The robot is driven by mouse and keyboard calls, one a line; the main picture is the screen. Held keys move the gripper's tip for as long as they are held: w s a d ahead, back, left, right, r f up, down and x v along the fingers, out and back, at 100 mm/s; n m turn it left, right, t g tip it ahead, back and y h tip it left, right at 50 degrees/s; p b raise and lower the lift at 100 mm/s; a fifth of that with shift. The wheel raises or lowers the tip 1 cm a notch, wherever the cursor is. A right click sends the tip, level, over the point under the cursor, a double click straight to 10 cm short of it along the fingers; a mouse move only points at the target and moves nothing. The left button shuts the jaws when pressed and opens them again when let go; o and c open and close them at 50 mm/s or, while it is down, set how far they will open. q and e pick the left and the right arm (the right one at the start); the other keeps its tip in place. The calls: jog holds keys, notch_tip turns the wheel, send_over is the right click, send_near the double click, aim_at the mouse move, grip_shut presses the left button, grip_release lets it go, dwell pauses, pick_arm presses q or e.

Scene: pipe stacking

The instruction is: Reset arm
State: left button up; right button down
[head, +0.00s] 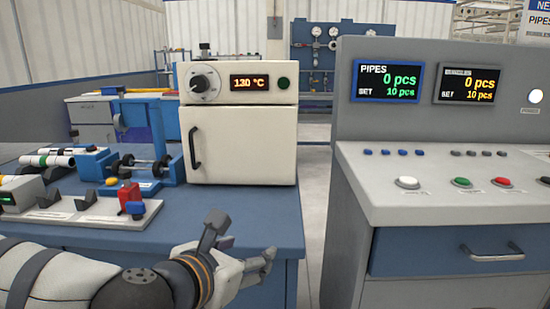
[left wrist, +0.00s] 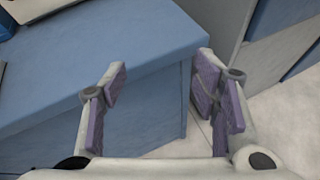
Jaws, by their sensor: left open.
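My left gripper (head: 240,252) is open and empty in the head view, at the front right corner of the blue workbench. In the left wrist view the two fingers of my left gripper (left wrist: 165,95) stand wide apart with nothing between them. The bench's edge and corner lie beyond the fingers. My left arm (head: 60,280) comes in from the lower left. My right gripper is not in view.
The blue workbench (head: 260,222) holds a white oven (head: 240,145) reading 130 °C, a blue fixture (head: 150,165) and several pipes (head: 47,158). A grey control console (head: 440,190) with buttons stands right, across a narrow floor gap (head: 314,225).

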pick_arm(q)
jog(key=s+f+m+g+p, duration=0.4)
jog(key=s+f+m+g, duration=0.5)
jog(key=s+f+m, duration=1.1)
jog(key=s+a+f+m+g+y+p, duration=0.1)
jog(key=s+a+m, duration=0.3)
jog(key=s+a, duration=0.4)
jog(key=s+a+f+m+g+y+p, duration=0.1)
jog(key=s+a+f+m+g+y, duration=0.1)
jog(key=s+a, duration=0.7)
jog(key=s+m+g+y, duration=0.1)
jog(key=s+m+g, duration=0.1)
jog(key=s, duration=0.6)
jog(key=shift+m+y+p, duration=0.4)
jog(key=shift+m, duration=0.4)
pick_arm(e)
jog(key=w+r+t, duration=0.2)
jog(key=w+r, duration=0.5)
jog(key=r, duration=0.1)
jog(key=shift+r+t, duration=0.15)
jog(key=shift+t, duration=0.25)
